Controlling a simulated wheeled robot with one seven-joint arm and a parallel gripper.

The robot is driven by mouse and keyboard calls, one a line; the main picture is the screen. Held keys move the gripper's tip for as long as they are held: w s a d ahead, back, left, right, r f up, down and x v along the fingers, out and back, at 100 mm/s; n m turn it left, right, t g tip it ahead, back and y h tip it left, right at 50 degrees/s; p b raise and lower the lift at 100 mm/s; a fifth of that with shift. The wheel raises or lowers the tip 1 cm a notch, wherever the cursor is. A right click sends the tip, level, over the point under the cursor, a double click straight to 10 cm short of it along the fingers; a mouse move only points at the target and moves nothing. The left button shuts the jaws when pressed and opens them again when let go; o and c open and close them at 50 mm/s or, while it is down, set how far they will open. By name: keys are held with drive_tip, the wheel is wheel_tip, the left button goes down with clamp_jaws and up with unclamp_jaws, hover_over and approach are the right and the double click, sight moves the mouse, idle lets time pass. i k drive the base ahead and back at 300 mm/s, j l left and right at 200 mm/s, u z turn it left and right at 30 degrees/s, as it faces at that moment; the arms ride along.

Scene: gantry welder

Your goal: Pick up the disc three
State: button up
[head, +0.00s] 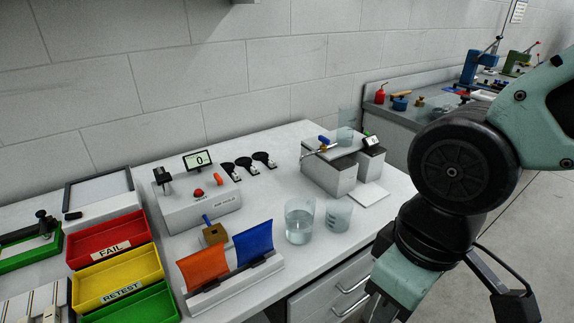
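Several small black round pieces sit in a row at the back of the table, right of the grey box with the display. They are a left one (231,170), a middle one (248,165) and a right one (264,160). They look like discs, but I see no numbers on them and cannot tell which is disc three. My gripper (402,285) is at the lower right, beyond the table's right front edge and far from the discs. The bottom edge of the picture cuts it off, and its fingertips do not show clearly.
The grey box (200,205) stands left of the discs. Red (108,238), yellow (118,280) and green trays (135,306) lie at left. Two beakers (300,222) (338,215) stand near the front edge. A metal tank (330,175) stands at right. An orange-and-blue holder (232,285) is in front.

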sight(228, 167)
drive_tip(key=i+l+u, duration=0.1)
drive_tip(key=i+u, duration=0.35)
drive_tip(key=i+l+u, duration=0.2)
drive_tip(key=u, duration=0.3)
drive_tip(key=i+l+u, duration=0.25)
drive_tip(key=u, duration=0.2)
drive_tip(key=l, duration=0.1)
